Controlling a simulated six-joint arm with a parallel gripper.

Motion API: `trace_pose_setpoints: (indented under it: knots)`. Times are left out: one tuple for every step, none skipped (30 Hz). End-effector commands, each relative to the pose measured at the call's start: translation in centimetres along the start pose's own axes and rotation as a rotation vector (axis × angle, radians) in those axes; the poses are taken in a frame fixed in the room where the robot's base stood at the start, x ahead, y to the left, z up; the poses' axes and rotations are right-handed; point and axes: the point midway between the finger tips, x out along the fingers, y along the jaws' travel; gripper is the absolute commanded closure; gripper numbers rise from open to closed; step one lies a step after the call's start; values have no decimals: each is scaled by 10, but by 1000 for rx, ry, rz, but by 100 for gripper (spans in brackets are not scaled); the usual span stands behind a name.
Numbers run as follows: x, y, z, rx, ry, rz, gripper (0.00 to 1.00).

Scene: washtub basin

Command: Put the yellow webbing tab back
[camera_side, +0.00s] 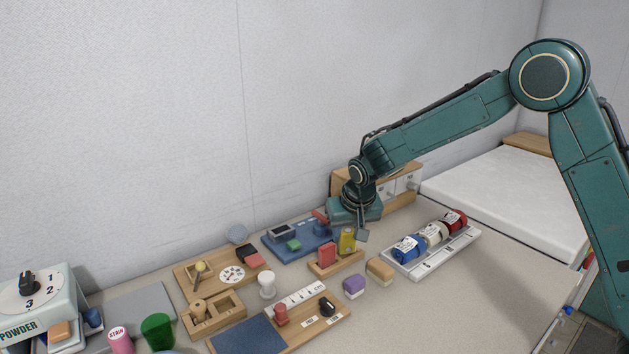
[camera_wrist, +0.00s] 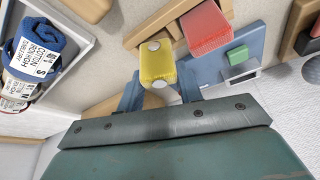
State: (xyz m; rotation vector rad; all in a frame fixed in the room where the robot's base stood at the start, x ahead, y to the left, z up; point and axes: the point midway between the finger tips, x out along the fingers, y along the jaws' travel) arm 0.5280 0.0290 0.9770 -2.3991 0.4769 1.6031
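The yellow webbing tab (camera_side: 347,241) stands upright at the near right end of a small wooden holder (camera_side: 337,266), beside a red block (camera_side: 326,256). My gripper (camera_side: 352,232) points down over it. One finger shows just right of the tab in the side view; the other is hidden there. In the wrist view the yellow tab (camera_wrist: 157,63) lies between the two fingers (camera_wrist: 160,87), with one on each side. The fingers look apart and very close to its sides. Whether they touch it is unclear.
A white tray (camera_side: 436,262) with rolled cloths lies to the right. A tan block (camera_side: 380,271) and a purple block (camera_side: 354,286) sit in front. A blue board (camera_side: 287,249) with a green block is behind left.

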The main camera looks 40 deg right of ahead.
Motion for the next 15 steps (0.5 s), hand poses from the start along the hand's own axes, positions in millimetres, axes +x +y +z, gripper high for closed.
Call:
trace_pose_setpoints:
  knots:
    - [0,0,0,0,0,0,57]
    - [0,0,0,0,0,0,51]
    - [0,0,0,0,0,0,43]
    - [0,0,0,0,0,0,43]
    - [0,0,0,0,0,0,43]
    - [0,0,0,0,0,0,43]
    - [0,0,0,0,0,0,43]
    - [0,0,0,0,0,0,43]
    - [0,0,0,0,0,0,43]
    - [0,0,0,0,0,0,43]
    - [0,0,0,0,0,0,43]
    - [0,0,0,0,0,0,43]
    - [-1,0,0,0,0,0,43]
    - [-1,0,0,0,0,0,43]
    - [-2,0,-1,0,1,0,43]
